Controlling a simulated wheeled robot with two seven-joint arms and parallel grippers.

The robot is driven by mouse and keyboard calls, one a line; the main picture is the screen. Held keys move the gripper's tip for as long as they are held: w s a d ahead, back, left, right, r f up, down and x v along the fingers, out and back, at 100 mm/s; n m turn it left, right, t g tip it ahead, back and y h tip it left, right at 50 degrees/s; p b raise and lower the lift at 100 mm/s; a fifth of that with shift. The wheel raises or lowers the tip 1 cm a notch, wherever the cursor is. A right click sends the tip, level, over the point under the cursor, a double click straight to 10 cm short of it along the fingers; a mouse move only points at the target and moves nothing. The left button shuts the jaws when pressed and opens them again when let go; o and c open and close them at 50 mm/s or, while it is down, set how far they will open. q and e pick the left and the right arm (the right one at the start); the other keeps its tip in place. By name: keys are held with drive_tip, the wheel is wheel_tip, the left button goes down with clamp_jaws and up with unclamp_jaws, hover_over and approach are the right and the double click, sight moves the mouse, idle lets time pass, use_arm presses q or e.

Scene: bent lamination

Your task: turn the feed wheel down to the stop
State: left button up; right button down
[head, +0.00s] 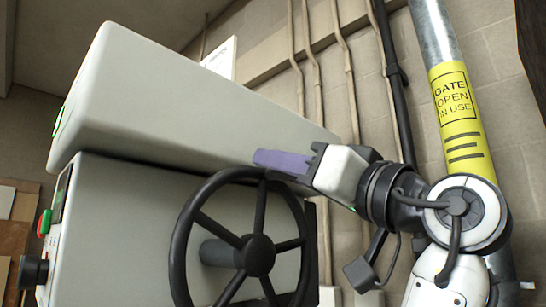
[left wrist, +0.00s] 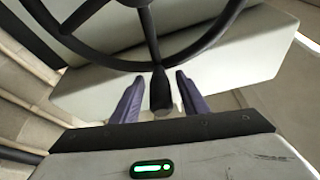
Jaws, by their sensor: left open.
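The feed wheel (head: 260,255) is a black spoked handwheel on the front of a pale grey machine. In the left wrist view the feed wheel (left wrist: 205,42) crosses the top, and a dark handle (left wrist: 160,92) stands out from its rim. My left gripper (head: 262,158) is at the top of the rim, its purple fingers pointing left. In the left wrist view my left gripper (left wrist: 158,76) is open, with one finger on each side of the handle and a gap on both sides. The handle is hidden in the head view. My right gripper is not in view.
The machine's long upper housing (head: 190,95) overhangs just above and behind the wheel. A green button (head: 44,222) and a black knob (head: 33,270) are on its left side. A metal post with a yellow label (head: 455,100) stands at the right, behind my arm. Pipes run up the wall.

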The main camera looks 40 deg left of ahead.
use_arm(q)
drive_tip(key=shift+x, duration=1.55)
drive_tip(key=shift+c, duration=0.4)
clamp_jaws()
